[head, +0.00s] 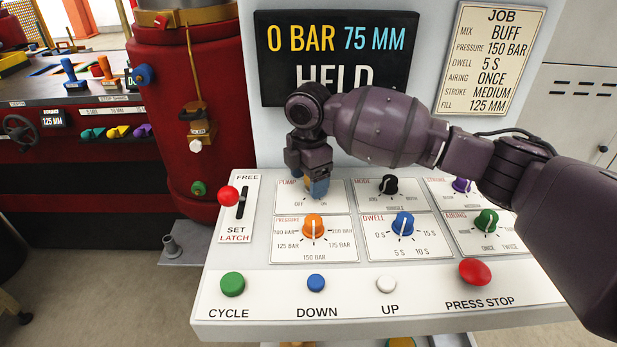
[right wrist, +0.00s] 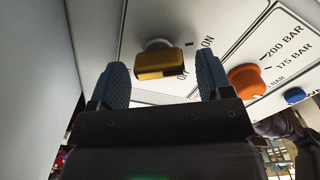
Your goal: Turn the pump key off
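The pump key is a gold key in the PUMP plate of the sloped panel, between the words OFF and ON. In the right wrist view the key (right wrist: 160,65) shows clearly, just beyond and between my fingertips. My right gripper (head: 317,186) is over the PUMP plate (head: 340,190) in the head view and hides most of the key. Its two blue fingers stand apart in the right wrist view (right wrist: 162,82), with a gap to the key on each side. I cannot tell exactly which label the key points to. My left gripper is not in view.
The orange pressure knob (head: 314,227) is just below the key, and the black mode knob (head: 389,185) is to the right. A red-knobbed latch lever (head: 229,196) stands to the left. The display (head: 335,60) reads 0 BAR, 75 MM, HELD. Push buttons line the front edge.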

